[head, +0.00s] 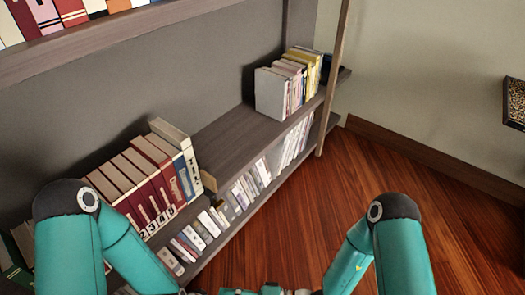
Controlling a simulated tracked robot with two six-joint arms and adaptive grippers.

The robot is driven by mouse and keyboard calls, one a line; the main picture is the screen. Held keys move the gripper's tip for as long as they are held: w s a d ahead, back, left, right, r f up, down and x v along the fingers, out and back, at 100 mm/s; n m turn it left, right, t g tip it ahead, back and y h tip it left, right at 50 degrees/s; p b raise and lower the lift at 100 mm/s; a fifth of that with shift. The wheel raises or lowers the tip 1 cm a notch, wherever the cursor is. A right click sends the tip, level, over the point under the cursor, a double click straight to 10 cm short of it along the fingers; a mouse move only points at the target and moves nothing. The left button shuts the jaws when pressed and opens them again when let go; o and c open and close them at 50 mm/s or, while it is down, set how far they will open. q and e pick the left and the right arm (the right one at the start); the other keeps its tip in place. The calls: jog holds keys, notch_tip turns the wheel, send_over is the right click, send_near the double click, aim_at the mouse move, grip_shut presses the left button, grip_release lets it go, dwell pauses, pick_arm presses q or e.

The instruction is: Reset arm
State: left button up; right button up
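My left arm (68,235) comes up at the left in the head view, teal with a dark joint cap, and bends down toward the bottom edge. My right arm (402,245) stands at the right and bends down and inward in the same way. Small teal and grey parts of my arms show at the bottom centre, cut off by the picture edge. Neither gripper's fingers can be seen, so what they hold is hidden.
A wooden bookshelf (222,138) runs along the left wall. A row of thick books (150,175) stands behind my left arm; lighter books (287,85) stand farther back. Thin volumes (235,200) fill the lower shelf. The wooden floor (350,185) at the right is clear.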

jog(key=s+d+r+n+g+h+p, duration=0.4)
jog(key=s+r+g+p, duration=0.1)
jog(key=s+g+p, duration=0.2)
jog(key=s+d+r+h+p, duration=0.2)
jog(key=d+h+p, duration=0.55)
jog(key=d, duration=0.25)
jog(key=w+d+r+m+t+h+p, duration=0.2)
jog(key=w+d+r+t+p, duration=0.4)
jog(key=p, duration=0.3)
jog(key=shift+w, duration=0.8)
